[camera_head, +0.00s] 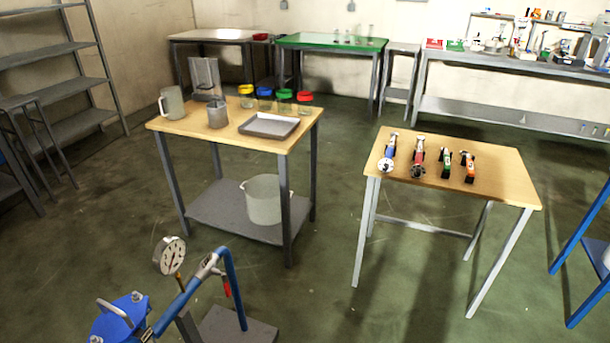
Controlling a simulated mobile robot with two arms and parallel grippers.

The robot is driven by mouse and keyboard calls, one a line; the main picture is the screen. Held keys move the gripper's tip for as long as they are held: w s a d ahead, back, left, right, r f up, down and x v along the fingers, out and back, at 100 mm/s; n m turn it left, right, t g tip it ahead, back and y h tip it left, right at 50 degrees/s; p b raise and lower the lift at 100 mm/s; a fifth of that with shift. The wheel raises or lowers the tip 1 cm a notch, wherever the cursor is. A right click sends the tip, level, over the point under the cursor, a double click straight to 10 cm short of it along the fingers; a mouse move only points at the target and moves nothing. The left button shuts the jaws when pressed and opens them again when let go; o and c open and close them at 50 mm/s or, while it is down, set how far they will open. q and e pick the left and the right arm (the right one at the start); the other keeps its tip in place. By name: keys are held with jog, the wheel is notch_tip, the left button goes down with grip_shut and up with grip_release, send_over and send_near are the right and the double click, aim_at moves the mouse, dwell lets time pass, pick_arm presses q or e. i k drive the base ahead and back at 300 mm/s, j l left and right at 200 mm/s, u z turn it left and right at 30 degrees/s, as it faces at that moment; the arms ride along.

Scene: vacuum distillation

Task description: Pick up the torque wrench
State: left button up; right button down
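Several tools lie in a row on the wooden table at the right. From left to right they are a tool with a blue body and a pale round end (387,155), a red tool with a dark round end (417,158), a green and black tool (446,163) and an orange and black tool (468,167). They are too small for me to tell which one is the torque wrench. They lie apart from each other, roughly parallel. Neither of my grippers is in view.
The wooden table (505,178) has bare top at its right. Another table (170,126) holds jugs, colour-lidded jars and a metal tray (270,125); a bucket (265,200) stands on its shelf. Blue equipment with a gauge (170,256) stands front left. Floor between the tables is clear.

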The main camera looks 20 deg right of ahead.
aim_at(394, 135)
jog(key=i+l+z, duration=0.15)
jog(key=i+l, duration=0.2)
jog(key=i+l+z, duration=0.15)
jog(key=i, duration=0.3)
jog(key=i+l+z, duration=0.15)
jog(key=i+l, duration=0.2)
